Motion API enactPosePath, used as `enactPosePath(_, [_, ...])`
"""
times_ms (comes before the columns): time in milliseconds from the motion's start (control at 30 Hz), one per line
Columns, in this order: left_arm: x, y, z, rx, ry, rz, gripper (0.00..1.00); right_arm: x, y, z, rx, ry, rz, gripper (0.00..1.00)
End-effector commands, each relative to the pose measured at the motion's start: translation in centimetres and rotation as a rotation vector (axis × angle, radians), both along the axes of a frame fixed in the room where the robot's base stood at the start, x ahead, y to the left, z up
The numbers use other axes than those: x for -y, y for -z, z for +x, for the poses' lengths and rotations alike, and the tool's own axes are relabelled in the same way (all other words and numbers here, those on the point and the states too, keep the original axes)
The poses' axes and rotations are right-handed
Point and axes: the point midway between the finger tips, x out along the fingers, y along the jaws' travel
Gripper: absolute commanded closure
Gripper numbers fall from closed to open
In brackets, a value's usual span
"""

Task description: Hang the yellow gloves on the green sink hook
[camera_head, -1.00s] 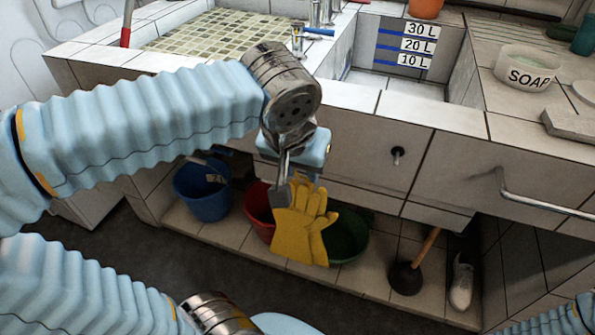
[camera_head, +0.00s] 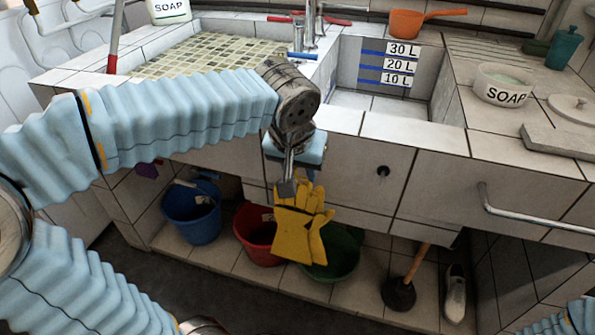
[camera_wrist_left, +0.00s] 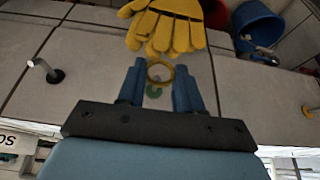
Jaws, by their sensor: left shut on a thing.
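The yellow gloves (camera_head: 297,233) hang fingers up from my left gripper (camera_head: 288,178) in front of the sink's tiled front. In the left wrist view the gripper (camera_wrist_left: 160,75) is shut on the gloves' yellow ring (camera_wrist_left: 160,72), with the gloves (camera_wrist_left: 168,25) beyond the fingertips. A small green round piece (camera_wrist_left: 153,91) shows between the fingers, near the ring; I cannot tell if the ring touches it or if it is the green hook. In the head view the gripper covers that spot.
Another hook (camera_head: 383,171) with a dark base is right of the gloves. A metal rail (camera_head: 530,215) juts out farther right. Below stand a blue bucket (camera_head: 190,212), a red bucket (camera_head: 257,240), a green basin (camera_head: 335,258) and a plunger (camera_head: 400,290).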

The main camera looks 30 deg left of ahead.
Motion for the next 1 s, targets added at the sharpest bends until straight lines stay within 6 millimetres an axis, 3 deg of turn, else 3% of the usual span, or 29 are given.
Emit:
enactPosePath(200, [-0.4, 0.1, 1.5, -0.001, -0.001, 0.000, 1.00, 0.0, -0.4, 0.0, 0.000, -0.001, 0.000, 0.57])
enactPosePath(433, [-0.6, 1.0, 2.4, 0.001, -0.001, 0.000, 1.00, 0.0, 0.5, 0.0, 0.000, 0.000, 0.000, 0.57])
enactPosePath(1000, [-0.6, 1.3, 2.6, 0.001, -0.001, 0.000, 1.00, 0.0, 0.9, 0.0, 0.000, 0.001, -0.001, 0.57])
